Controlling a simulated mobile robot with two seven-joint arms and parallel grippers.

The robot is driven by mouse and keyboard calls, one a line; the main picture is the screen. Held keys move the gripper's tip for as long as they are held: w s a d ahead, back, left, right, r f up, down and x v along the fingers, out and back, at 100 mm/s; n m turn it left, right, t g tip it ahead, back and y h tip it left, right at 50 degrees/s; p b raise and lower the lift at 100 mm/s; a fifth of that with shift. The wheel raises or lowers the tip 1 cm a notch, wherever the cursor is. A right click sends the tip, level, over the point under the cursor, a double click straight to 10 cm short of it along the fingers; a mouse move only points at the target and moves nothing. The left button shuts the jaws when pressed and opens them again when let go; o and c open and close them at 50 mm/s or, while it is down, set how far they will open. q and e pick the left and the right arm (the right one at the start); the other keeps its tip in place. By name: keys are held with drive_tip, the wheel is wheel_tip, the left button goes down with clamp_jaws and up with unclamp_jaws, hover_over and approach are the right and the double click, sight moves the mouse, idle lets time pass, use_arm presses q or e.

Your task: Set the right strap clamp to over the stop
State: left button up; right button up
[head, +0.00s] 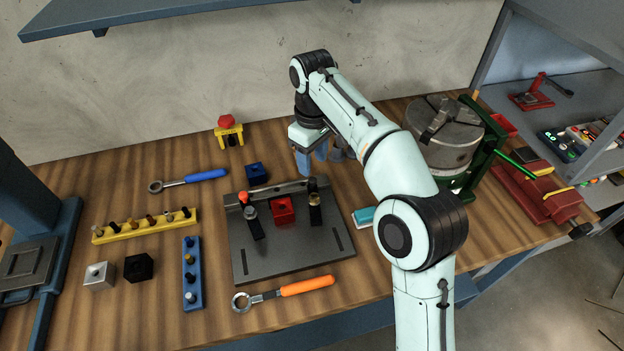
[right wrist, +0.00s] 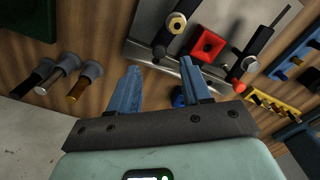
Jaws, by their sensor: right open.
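The right strap clamp (head: 315,209) is a black strap with a brass nut, on the right side of the grey fixture plate (head: 290,262). It also shows in the right wrist view (right wrist: 174,27), its strap running front to back beside the red block (head: 282,210), with its dark rear end near the back rail (head: 281,191). I cannot tell for sure which part is the stop. The left strap clamp (head: 252,217) has an orange-red end. My right gripper (head: 310,158) is open and empty, behind the plate; its blue fingers (right wrist: 158,68) point towards the right clamp's rear end. My left gripper is not in view.
A dark blue block (head: 257,172) and a blue-handled wrench (head: 190,180) lie behind and left of the plate. An orange-handled wrench (head: 285,292) lies in front. A grey chuck (head: 443,140) stands right of my arm.

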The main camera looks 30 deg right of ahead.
sight(313, 179)
wheel_tip(313, 179, down, 6)
drive_tip(key=shift+w+b, duration=0.1)
drive_tip(key=shift+b, duration=0.7)
clamp_jaws()
